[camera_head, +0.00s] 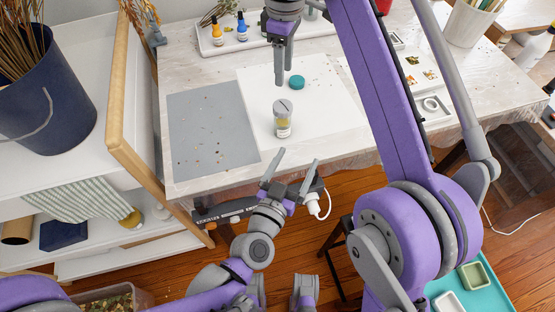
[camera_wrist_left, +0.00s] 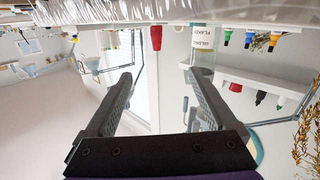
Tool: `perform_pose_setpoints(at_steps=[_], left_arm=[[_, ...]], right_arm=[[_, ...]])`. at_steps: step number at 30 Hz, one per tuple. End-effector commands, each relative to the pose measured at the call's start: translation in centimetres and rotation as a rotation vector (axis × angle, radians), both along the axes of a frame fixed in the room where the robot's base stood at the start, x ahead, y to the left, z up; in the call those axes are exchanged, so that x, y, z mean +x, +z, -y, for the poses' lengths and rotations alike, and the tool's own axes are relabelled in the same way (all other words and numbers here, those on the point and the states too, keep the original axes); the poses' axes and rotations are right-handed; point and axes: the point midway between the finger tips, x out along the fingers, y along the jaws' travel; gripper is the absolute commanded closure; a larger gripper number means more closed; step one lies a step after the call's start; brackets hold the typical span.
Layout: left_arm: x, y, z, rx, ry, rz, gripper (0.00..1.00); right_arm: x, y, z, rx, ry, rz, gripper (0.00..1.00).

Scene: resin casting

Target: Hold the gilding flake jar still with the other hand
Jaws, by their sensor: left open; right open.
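The gilding flake jar (camera_head: 283,118), a small clear jar with a pale label and yellowish contents, stands upright on the white sheet. In the left wrist view the labelled jar (camera_wrist_left: 203,52) appears upside down, beyond the right-hand finger. My left gripper (camera_head: 297,160) is open and empty at the table's front edge, on the near side of the jar and apart from it. My right gripper (camera_head: 279,80) is open, seen edge-on behind the jar, with nothing visible in it. A round teal lid (camera_head: 297,82) lies just right of its fingertips.
A grey mat (camera_head: 213,150) with scattered flakes lies left of the jar. A white tray (camera_head: 262,38) with small bottles stands at the back. A palette tray (camera_head: 438,107) lies at the right. The white sheet (camera_head: 325,110) around the jar is mostly clear.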

Motion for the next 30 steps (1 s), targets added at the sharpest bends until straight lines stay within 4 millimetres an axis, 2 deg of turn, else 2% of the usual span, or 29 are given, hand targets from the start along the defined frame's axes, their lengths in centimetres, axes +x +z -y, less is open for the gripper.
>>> perform_pose_setpoints(at_steps=[6,14,17,30], left_arm=[[1.1,-0.8,-2.6,0.025,0.222,0.072,0.09],[1.6,-1.8,-4.1,0.055,0.323,0.067,0.09],[2.7,-1.8,-4.1,0.058,0.325,0.068,0.09],[10.2,-1.8,-3.5,0.057,0.322,0.069,0.09]], right_arm=[[0.0,0.0,0.0,0.0,0.0,0.0,0.5],[0.0,0.0,0.0,0.0,0.0,0.0,0.5],[0.0,0.0,0.0,0.0,0.0,0.0,0.5],[0.0,0.0,0.0,0.0,0.0,0.0,0.5]])
